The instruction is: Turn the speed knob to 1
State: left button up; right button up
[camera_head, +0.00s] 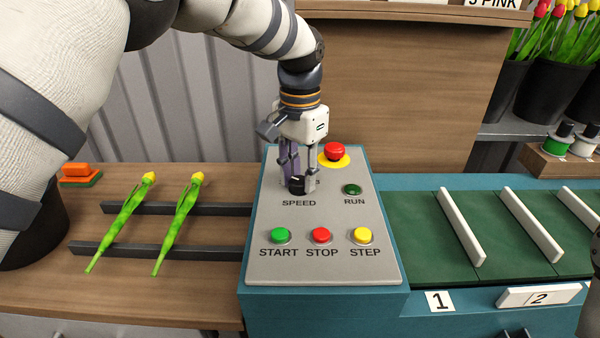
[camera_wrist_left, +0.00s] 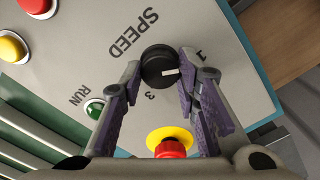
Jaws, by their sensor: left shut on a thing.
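The black speed knob (camera_head: 296,186) sits above the SPEED label on the grey panel (camera_head: 270,262). My left gripper (camera_head: 299,183) points down over the panel, with its fingers shut on the knob, one on each side. In the left wrist view the knob (camera_wrist_left: 158,66) shows between the fingertips (camera_wrist_left: 161,72). Its white pointer line points right, close to the right fingertip and a little off the printed 1 (camera_wrist_left: 201,55). The printed 3 (camera_wrist_left: 150,96) lies below the knob; any mark between them is hidden by the finger.
A red emergency button (camera_head: 334,151) stands just behind the gripper. A green RUN light (camera_head: 352,189) is to its right. START (camera_head: 281,236), STOP (camera_head: 320,235) and STEP (camera_head: 362,235) buttons are in front. Two tulips (camera_head: 180,222) lie on rails at left; a green conveyor (camera_head: 415,235) is at right.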

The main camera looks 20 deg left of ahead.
aim_at(300, 180)
pick_arm(q)
jog(key=shift+f, duration=0.1)
dwell(0.4)
jog(key=o, duration=1.2)
jog(key=shift+c, duration=0.2)
notch_tip(300, 180, up, 12)
